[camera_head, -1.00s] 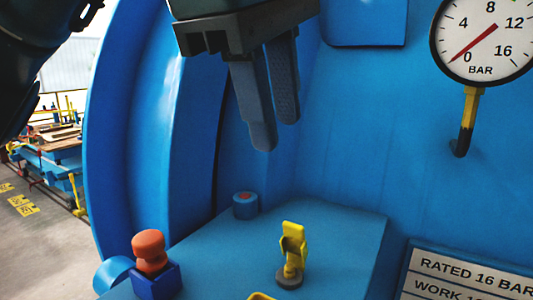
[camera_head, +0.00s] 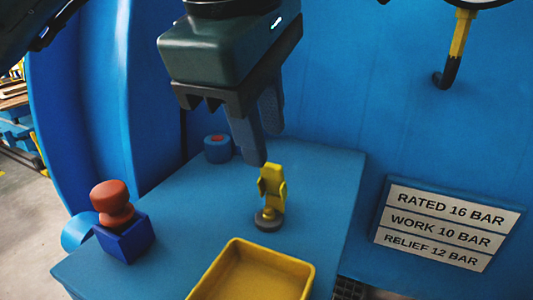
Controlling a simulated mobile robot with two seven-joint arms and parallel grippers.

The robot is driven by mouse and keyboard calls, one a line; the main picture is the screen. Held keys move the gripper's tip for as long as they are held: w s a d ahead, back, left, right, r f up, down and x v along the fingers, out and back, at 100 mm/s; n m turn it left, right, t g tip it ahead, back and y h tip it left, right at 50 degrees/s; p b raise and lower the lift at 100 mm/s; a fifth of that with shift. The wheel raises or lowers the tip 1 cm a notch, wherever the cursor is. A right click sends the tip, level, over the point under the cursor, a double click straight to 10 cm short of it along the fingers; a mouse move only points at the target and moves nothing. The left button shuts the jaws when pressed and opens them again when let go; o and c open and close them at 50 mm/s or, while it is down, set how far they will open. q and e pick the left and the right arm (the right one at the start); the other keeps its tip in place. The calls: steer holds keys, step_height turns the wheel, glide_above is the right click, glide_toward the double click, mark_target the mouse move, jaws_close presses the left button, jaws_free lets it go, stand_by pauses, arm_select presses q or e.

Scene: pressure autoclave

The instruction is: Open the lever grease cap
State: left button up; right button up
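The lever grease cap appears to be the small yellow upright fitting (camera_head: 271,186) on a round grey base (camera_head: 268,220), standing on the blue shelf. Its yellow top part is upright. My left gripper (camera_head: 264,147) hangs above it from the top of the head view, fingers pointing down. The fingertips are just above and slightly left of the yellow top in the picture. A gap shows between the two fingers and nothing is held. Whether a fingertip touches the yellow part cannot be told. My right gripper is out of view.
A red-orange knob (camera_head: 112,198) in a dark blue holder (camera_head: 124,239) stands at the shelf's left. A yellow tray (camera_head: 257,272) sits in front. A short blue cylinder with a red top (camera_head: 218,148) is behind. A rating plate (camera_head: 445,227) is at right.

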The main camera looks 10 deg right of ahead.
mark_target(270, 164)
arm_select(q)
steer(key=shift+x, duration=2.3)
jaws_close()
